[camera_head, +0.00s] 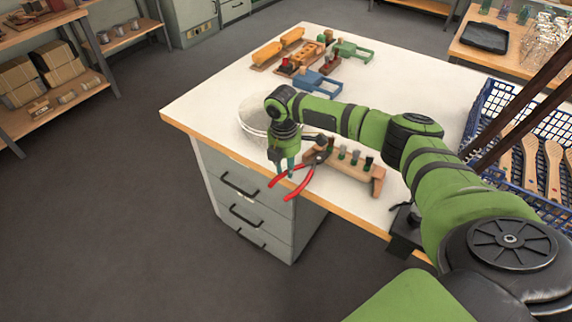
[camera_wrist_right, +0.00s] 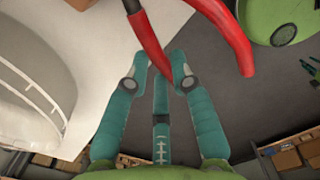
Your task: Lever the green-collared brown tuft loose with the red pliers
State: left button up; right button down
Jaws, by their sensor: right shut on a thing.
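The red-handled pliers (camera_head: 296,184) are held by my right gripper (camera_head: 284,167) above the table's front edge. Their dark jaws (camera_head: 318,158) reach toward the left end of a wooden rack (camera_head: 343,173). The rack holds several upright tufts, some grey and some dark, with green at their bases. A dark brown tuft (camera_head: 368,162) stands toward its right end. Whether the jaws touch a tuft is too small to tell. In the right wrist view, the teal fingers (camera_wrist_right: 159,58) close near one red handle (camera_wrist_right: 150,38); the other handle spreads right. My left gripper is out of view.
Orange, blue and green tools (camera_head: 319,82) lie at the table's back. A blue crate (camera_head: 503,104) with wooden-handled brushes stands at the right. The table's (camera_head: 215,95) left part is clear.

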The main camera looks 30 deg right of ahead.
aim_at(278, 177)
jog(key=shift+f+h+p, duration=0.45)
jog(key=shift+h+p, duration=0.05)
jog(key=shift+p, duration=0.4)
dwell(1.7)
jog(key=shift+a+f+h+p, duration=0.15)
jog(key=shift+f+h+p, duration=0.45)
jog(key=shift+f+p, duration=0.15)
dwell(2.1)
jog(key=shift+s+f, duration=0.35)
dwell(1.1)
jog(key=shift+a, duration=0.15)
jog(key=shift+a+p, duration=0.4)
jog(key=shift+p, duration=0.1)
jog(key=shift+a+r, duration=0.1)
jog(key=shift+a, duration=0.25)
jog(key=shift+a+p, duration=0.3)
jog(key=shift+p, duration=0.15)
jog(key=shift+a+r, duration=0.1)
